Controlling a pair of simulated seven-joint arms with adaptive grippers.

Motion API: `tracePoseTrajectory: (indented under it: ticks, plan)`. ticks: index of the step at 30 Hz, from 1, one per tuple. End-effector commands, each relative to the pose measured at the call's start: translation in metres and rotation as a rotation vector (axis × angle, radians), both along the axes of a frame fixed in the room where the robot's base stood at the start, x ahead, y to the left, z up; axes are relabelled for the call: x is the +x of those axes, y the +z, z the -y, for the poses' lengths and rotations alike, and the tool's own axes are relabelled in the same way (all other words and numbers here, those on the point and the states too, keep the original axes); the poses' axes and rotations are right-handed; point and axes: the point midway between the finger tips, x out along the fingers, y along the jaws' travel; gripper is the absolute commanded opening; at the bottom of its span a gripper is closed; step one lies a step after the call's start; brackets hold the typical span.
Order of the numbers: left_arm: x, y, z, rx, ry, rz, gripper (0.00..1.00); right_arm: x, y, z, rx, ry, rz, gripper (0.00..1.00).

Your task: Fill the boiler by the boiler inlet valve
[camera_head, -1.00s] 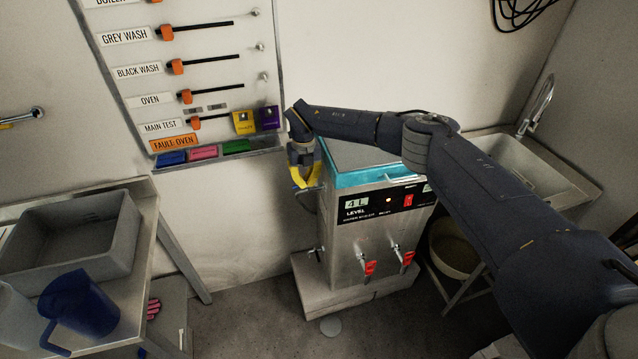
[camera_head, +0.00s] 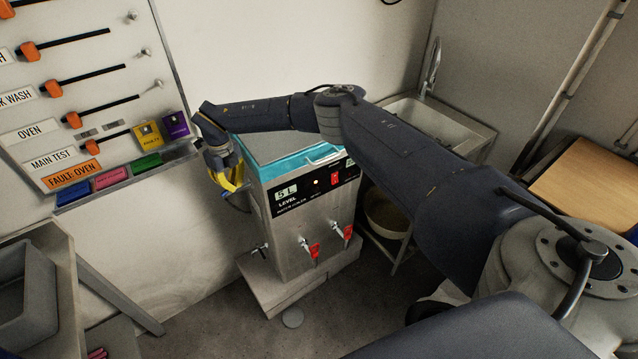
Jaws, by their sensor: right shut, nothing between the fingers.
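The boiler (camera_head: 302,225) is a steel box with a blue rim around its top, standing on a pale block. Its display (camera_head: 287,193) reads 5 L. Two red-handled taps (camera_head: 314,250) are on its front. A small valve (camera_head: 261,249) sticks out low on its left side; I cannot tell for sure that it is the inlet valve. My right gripper (camera_head: 233,186), with yellow on it, hangs down at the boiler's upper left side, above that valve. It is shut with nothing visible in it. The arm and boiler partly hide its fingertips. My left gripper is out of view.
A labelled wall panel with orange sliders (camera_head: 90,85) is at upper left. A sink (camera_head: 440,125) stands behind my right arm, with a bucket (camera_head: 386,214) below. A grey tub (camera_head: 25,290) is at lower left. A wooden top (camera_head: 590,185) is at right.

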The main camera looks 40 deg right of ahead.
Motion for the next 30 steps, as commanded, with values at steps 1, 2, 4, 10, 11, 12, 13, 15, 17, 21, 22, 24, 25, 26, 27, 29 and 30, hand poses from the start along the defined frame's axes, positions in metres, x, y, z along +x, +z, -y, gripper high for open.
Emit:
tracePoseTrajectory:
  ticks: [1, 2, 4, 10, 11, 12, 13, 15, 17, 21, 22, 24, 25, 26, 27, 29, 30]
  plan:
    - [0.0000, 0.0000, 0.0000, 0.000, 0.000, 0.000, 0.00, -0.0011, -0.0009, -0.0006, 0.000, 0.003, -0.002, 0.00]
    - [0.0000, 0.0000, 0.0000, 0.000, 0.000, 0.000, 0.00, -0.0011, -0.0010, -0.0006, 0.000, 0.004, -0.003, 0.00]
    - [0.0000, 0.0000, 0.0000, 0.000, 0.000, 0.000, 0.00, -0.0012, -0.0010, -0.0007, 0.000, 0.003, -0.003, 0.00]
    - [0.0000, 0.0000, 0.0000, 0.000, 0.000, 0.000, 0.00, -0.0025, -0.0010, 0.0011, -0.001, 0.052, -0.002, 0.00]
    - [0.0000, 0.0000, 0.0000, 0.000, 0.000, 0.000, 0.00, -0.0032, -0.0010, 0.0020, -0.002, 0.078, -0.002, 0.00]
    - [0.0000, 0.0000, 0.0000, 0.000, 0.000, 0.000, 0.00, -0.0042, -0.0008, 0.0029, -0.002, 0.117, -0.002, 0.00]
    - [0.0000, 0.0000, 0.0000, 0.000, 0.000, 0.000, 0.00, -0.0050, -0.0006, 0.0033, 0.000, 0.145, -0.001, 0.00]
    - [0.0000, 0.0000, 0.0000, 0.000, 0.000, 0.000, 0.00, -0.0071, -0.0006, 0.0044, -0.001, 0.206, -0.002, 0.00]
    - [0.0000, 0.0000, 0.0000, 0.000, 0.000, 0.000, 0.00, -0.0082, -0.0007, 0.0052, -0.001, 0.248, -0.002, 0.00]
    - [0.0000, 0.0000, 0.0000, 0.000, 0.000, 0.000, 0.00, -0.0096, -0.0010, 0.0057, 0.000, 0.300, -0.002, 0.00]
    - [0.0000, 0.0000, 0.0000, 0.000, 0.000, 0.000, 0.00, -0.0097, -0.0010, 0.0056, 0.000, 0.303, -0.002, 0.00]
    - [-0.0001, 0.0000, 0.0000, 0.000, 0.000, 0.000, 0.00, -0.0098, -0.0011, 0.0055, 0.000, 0.304, -0.002, 0.00]
    - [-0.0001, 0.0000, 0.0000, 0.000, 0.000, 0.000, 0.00, -0.0098, -0.0011, 0.0055, 0.000, 0.303, -0.002, 0.00]
    - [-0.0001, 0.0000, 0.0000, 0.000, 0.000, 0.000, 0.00, -0.0099, -0.0012, 0.0056, 0.000, 0.303, -0.002, 0.00]
    - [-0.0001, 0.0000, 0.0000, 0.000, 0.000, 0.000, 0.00, -0.0099, -0.0012, 0.0056, 0.000, 0.303, -0.002, 0.00]
    - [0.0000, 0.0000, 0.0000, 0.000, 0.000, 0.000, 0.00, -0.0100, -0.0012, 0.0058, 0.000, 0.305, -0.002, 0.00]
    - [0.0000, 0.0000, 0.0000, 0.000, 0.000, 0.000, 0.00, -0.0102, -0.0011, 0.0061, 0.000, 0.314, -0.002, 0.00]
